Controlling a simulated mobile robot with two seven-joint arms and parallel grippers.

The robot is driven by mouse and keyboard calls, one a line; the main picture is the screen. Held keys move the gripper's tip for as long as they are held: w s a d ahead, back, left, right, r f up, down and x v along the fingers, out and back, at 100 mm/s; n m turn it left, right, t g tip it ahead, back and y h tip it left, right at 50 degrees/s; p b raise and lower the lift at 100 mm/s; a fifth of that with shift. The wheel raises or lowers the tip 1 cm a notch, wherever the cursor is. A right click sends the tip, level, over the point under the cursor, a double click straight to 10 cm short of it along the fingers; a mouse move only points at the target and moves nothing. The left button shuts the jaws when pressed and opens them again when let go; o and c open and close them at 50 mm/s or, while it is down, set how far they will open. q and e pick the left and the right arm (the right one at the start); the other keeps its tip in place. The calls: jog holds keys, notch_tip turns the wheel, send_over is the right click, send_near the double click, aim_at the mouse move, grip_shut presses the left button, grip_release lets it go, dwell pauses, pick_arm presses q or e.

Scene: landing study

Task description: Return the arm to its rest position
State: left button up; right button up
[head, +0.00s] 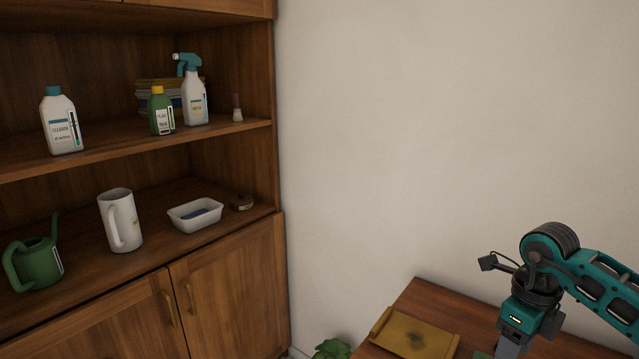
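My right arm comes in from the right edge in the head view, teal and black, bent so that its wrist points down. My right gripper (508,347) is at the bottom edge, over the wooden table (432,297). Its fingertips are cut off or too small to read, so I cannot tell whether it is open or shut. My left arm and gripper are not in view.
A yellow-brown tray (415,336) lies on the table beside my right gripper. A wooden cabinet (232,290) at left holds bottles, a white pitcher (121,222), a white tub (195,214) and a green watering can (36,264). A plant (332,349) stands by the table. Open space lies before the wall.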

jog(key=s+a+f+y+p, duration=0.1)
jog(key=s+a+y, duration=0.1)
jog(key=a+y, duration=0.5)
jog(key=s+a+f+y, duration=0.2)
jog(key=a, duration=1)
jog(key=a+r+m+t+y+p, duration=0.2)
jog(key=a+r+m+t+y, duration=0.6)
jog(key=m, duration=0.5)
jog(key=s+d+f+m+t+h+p, duration=0.1)
jog(key=s+d+f+m+t+h, duration=0.15)
jog(key=d+f+m+h, duration=0.6)
jog(key=s+d+f+m+t+h+p, duration=0.15)
jog(key=f+m+t+h, duration=0.3)
jog(key=m, duration=0.95)
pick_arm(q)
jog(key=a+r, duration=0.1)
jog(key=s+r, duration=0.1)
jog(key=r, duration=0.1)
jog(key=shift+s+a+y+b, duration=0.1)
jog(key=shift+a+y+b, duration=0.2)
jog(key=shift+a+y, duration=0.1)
pick_arm(e)
jog(key=s+d+f+m+g+h, duration=0.1)
jog(key=s+f+m+g+h, duration=0.1)
jog(key=s+f+m+g, duration=0.2)
jog(key=s+f, duration=0.2)
jog(key=s, duration=0.1)
jog(key=shift+s+f, duration=0.15)
jog(key=shift+s, duration=0.2)
